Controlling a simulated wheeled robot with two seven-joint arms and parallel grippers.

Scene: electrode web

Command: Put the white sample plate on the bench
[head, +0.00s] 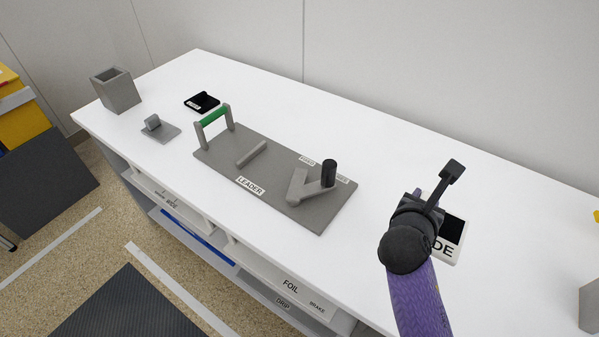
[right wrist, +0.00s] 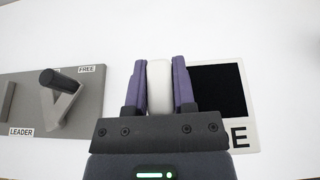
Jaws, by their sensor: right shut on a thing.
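The white sample plate shows in the head view (head: 459,231) at the bench's right part, partly hidden behind my right gripper (head: 419,194). It has a black square and black letters ending in "DE". In the right wrist view the plate (right wrist: 252,100) lies to the right of my right gripper's purple fingers (right wrist: 159,66). These fingers are shut on a white upright piece (right wrist: 160,88), which looks like the plate's grip. Whether the plate touches the white bench (head: 360,120) cannot be told. My left gripper is not in view.
A grey "LEADER" board (head: 270,172) with a green-barred frame and a black-knobbed lever lies left of the gripper. A black labelled plate (head: 202,102), a grey block (head: 160,130) and an open grey box (head: 116,90) stand further left. The bench behind the gripper is clear.

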